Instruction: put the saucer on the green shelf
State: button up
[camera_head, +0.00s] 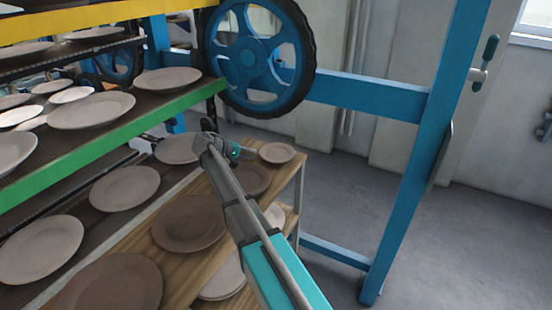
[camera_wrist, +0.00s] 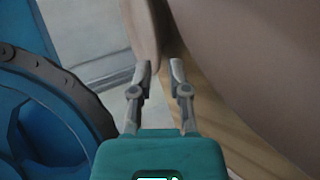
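A small pale brown saucer (camera_head: 276,152) lies at the far end of the wooden cart top (camera_head: 290,172) in the head view. My gripper (camera_head: 244,153) is just left of it, above the cart. In the wrist view my gripper (camera_wrist: 159,67) has its two fingers apart with nothing held between them. A brownish rim, seemingly the saucer (camera_wrist: 145,30), shows just beyond the fingertips; I cannot tell whether they touch it. The green shelf (camera_head: 110,145) is at the left in the head view, with several plates on it.
Darker brown plates (camera_head: 188,222) lie on the cart beneath my arm. A large plate (camera_wrist: 255,60) fills the right of the wrist view. A blue wheel (camera_head: 262,58) and a blue frame post (camera_head: 425,150) stand beyond.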

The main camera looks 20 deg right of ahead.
aim_at(262, 155)
jog(key=shift+b+x, duration=1.15)
jog(key=shift+x, duration=1.45)
jog(key=shift+s, duration=0.1)
jog(key=shift+c, duration=0.2)
grip_shut()
